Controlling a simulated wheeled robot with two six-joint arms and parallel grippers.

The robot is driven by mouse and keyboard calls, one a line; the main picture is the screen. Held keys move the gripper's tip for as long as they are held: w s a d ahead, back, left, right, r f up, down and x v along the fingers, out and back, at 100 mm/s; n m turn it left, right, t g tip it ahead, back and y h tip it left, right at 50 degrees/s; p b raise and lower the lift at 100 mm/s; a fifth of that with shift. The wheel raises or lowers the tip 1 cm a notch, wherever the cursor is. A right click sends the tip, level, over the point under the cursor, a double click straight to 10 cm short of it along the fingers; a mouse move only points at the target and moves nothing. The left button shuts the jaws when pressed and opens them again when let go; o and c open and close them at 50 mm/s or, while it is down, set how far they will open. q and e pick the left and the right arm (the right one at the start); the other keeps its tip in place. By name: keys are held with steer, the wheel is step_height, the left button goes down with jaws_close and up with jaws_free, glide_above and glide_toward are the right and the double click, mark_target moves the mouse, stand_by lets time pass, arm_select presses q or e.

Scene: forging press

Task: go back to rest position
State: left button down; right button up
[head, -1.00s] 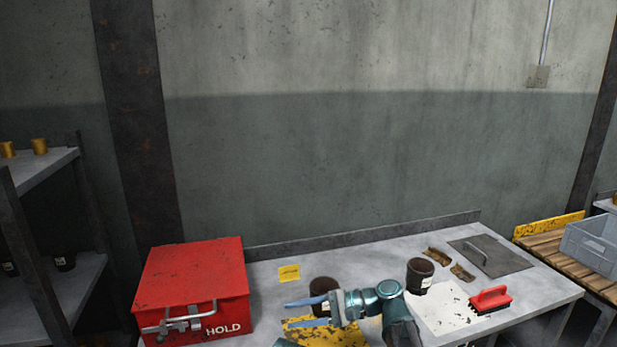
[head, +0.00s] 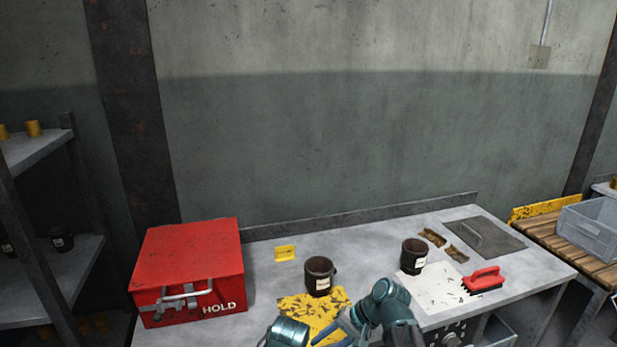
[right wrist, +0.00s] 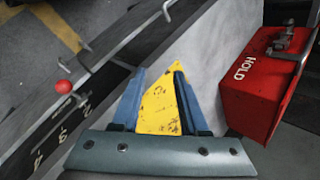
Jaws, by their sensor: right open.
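My right gripper (head: 335,330) is low at the front of the bench, over the near part of the yellow mat (head: 308,303). In the right wrist view my right gripper (right wrist: 155,90) has its two blue fingers apart, with nothing held between them; the yellow mat (right wrist: 158,110) shows below. A dark mug (head: 319,280) stands upright at the back of the mat, apart from the gripper. A teal link of mine shows at the bottom edge of the head view, but my left gripper's fingers are not seen.
A red HOLD box (head: 190,265) stands at the bench's left and also shows in the right wrist view (right wrist: 262,95). Another dark mug (head: 413,255), a white sheet (head: 437,292), and a red-handled brush (head: 483,281) are at the right.

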steer(key=s+d+f+n+h, duration=0.2)
steer(key=s+d+h, duration=0.15)
steer(key=d, duration=0.25)
steer(key=s+d+f+n+h, duration=0.2)
steer(key=d+f+h, duration=0.15)
steer(key=d, duration=0.25)
steer(key=s+a+r+n+h, duration=0.1)
steer(key=s+a+n, duration=0.3)
steer(key=a, duration=0.6)
steer(key=shift+s+g+h, duration=0.4)
steer(key=shift+s, duration=0.6)
